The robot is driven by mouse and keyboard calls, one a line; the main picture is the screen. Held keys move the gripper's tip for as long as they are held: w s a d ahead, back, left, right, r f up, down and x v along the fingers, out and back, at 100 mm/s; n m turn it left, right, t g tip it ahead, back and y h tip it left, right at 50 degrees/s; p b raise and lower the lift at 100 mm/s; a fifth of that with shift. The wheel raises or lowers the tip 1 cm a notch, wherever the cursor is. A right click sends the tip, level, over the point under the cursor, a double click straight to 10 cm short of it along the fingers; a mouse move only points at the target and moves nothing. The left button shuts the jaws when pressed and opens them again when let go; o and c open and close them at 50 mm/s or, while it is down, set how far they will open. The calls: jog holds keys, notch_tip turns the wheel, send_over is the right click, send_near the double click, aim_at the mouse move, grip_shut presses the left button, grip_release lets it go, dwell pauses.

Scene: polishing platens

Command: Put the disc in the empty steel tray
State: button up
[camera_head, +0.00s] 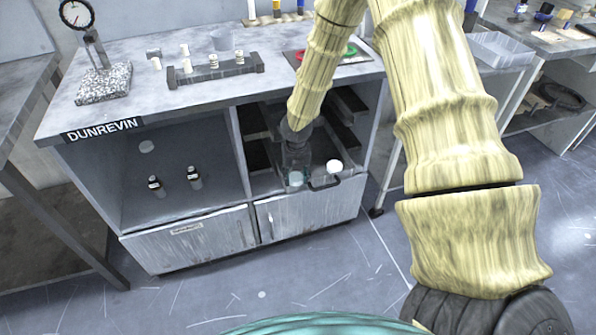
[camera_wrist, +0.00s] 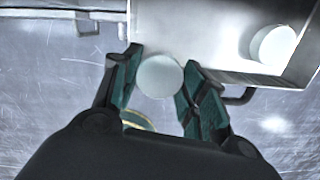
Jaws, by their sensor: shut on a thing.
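My gripper (camera_head: 297,172) is shut on a pale round disc (camera_head: 296,179) in front of the right opening of the bench. In the wrist view the disc (camera_wrist: 160,76) sits between the two dark green fingers of my gripper (camera_wrist: 158,78), beside the near edge of a steel tray (camera_wrist: 205,65). That tray holds another white disc (camera_wrist: 272,45) at its right end; this disc also shows in the head view (camera_head: 334,166). The tray has a dark handle (camera_head: 324,184) at its front. My arm and gripper hide much of the tray in the head view.
The grey bench (camera_head: 190,105) has dark rails (camera_head: 348,104) in its right opening and bottles (camera_head: 194,178) in its left one. A dial gauge stand (camera_head: 103,82) and a dark rack (camera_head: 215,72) stand on top. A clear bin (camera_head: 497,48) is at right.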

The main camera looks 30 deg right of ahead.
jog(key=w+d, duration=0.3)
jog(key=w, duration=0.1)
jog(key=shift+d+f, duration=0.2)
jog(key=shift+f, duration=1.8)
jog(key=shift+f, duration=0.15)
jog(key=o, duration=1.2)
jog(key=shift+c, duration=0.2)
